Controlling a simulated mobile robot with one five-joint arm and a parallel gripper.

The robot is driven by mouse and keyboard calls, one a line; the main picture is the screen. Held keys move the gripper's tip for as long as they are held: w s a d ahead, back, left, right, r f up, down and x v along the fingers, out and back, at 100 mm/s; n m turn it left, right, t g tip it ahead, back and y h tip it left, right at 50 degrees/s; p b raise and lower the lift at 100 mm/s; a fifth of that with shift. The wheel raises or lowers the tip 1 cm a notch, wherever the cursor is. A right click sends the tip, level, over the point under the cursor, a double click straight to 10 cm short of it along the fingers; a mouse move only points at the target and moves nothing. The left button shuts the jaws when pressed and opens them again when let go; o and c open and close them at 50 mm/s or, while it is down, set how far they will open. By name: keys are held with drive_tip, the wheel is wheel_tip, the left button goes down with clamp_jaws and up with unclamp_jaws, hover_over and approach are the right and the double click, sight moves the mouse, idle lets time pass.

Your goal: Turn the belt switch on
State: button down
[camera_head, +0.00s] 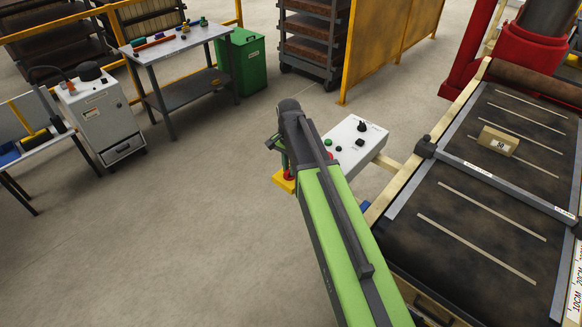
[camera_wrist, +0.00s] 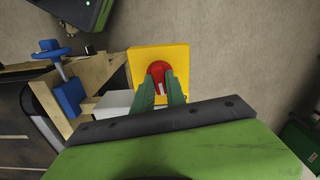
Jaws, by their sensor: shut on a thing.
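The red switch knob (camera_wrist: 158,69) sits on a yellow plate (camera_wrist: 146,54), seen from above in the wrist view. My gripper (camera_wrist: 163,88) has its two green fingers on either side of the knob and is shut on it. A pale mark shows on the knob between the fingers. In the head view, the yellow plate (camera_head: 282,183) shows at the left end of a white control box (camera_head: 350,160), and my arm hides much of that area. The knob is mostly hidden there.
Black controls and a green button (camera_head: 328,142) are on the control box. The conveyor bed (camera_head: 480,225) is at right, carrying a tan block (camera_head: 498,140). A blue handwheel (camera_wrist: 70,97) is left of the plate in the wrist view.

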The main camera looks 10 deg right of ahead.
drive_tip(key=m, duration=0.5)
drive_tip(key=shift+a+m, duration=0.1)
drive_tip(key=shift+m, duration=0.2)
drive_tip(key=m, duration=0.4)
drive_tip(key=shift+m, duration=0.4)
drive_tip(key=shift+w+m, duration=0.1)
drive_tip(key=shift+m, duration=0.2)
drive_tip(key=c, duration=1.4)
unclamp_jaws()
drive_tip(key=shift+o, duration=0.2)
wheel_tip(320, 180, up, 17)
drive_tip(key=p, duration=1.7)
drive_tip(key=shift+r, duration=0.2)
